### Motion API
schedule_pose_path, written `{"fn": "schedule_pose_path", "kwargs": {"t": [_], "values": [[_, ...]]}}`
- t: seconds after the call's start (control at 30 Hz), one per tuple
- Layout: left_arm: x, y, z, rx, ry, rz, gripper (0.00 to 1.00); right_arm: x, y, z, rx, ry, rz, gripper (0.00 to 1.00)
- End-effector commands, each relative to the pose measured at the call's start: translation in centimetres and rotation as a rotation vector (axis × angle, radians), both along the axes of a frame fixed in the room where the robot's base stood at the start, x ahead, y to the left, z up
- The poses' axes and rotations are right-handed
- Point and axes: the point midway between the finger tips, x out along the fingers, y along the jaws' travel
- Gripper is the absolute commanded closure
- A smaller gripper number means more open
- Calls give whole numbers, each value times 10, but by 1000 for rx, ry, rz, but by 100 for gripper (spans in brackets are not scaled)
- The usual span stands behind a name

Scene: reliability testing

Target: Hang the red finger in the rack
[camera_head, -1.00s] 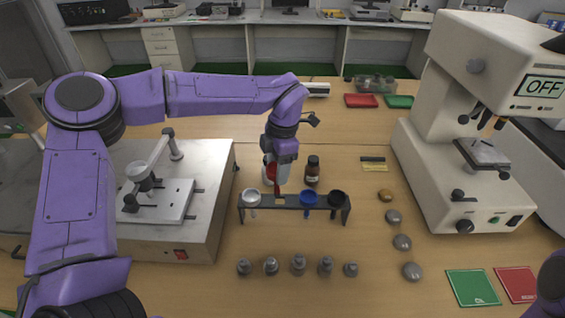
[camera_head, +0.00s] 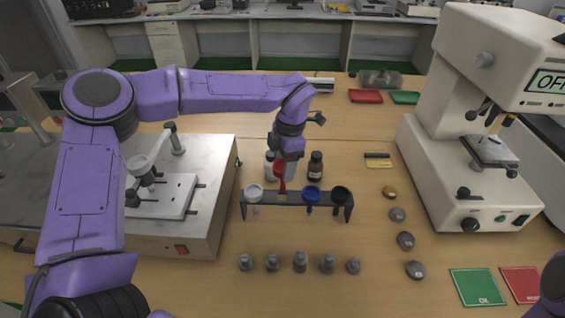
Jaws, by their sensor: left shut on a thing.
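The dark rack (camera_head: 297,200) stands on the table in the middle. A white finger (camera_head: 253,192) hangs in its left end, a blue finger (camera_head: 312,194) right of the middle, and a black finger (camera_head: 340,194) at the right end. My left gripper (camera_head: 284,184) points down over the rack, shut on the red finger (camera_head: 281,172). The red finger is upright above the gap between the white and blue fingers. Its lower end is close to the rack; I cannot tell whether it touches. My right arm shows only as a sliver at the right edge; its gripper is out of view.
A brown bottle (camera_head: 315,166) and a white bottle (camera_head: 269,166) stand just behind the rack. Several metal weights (camera_head: 300,262) line up in front. A grey machine (camera_head: 190,225) is at left and a white tester (camera_head: 460,170) at right. Green (camera_head: 477,287) and red (camera_head: 521,284) mats lie front right.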

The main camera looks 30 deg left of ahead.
Motion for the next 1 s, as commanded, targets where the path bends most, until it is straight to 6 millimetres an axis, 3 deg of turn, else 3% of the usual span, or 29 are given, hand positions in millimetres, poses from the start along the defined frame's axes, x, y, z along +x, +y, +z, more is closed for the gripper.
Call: {"fn": "schedule_pose_path", "kwargs": {"t": [1.0], "values": [[-3,1,-39,1,1,0,76,0,0,-17,0,0,0,57]]}}
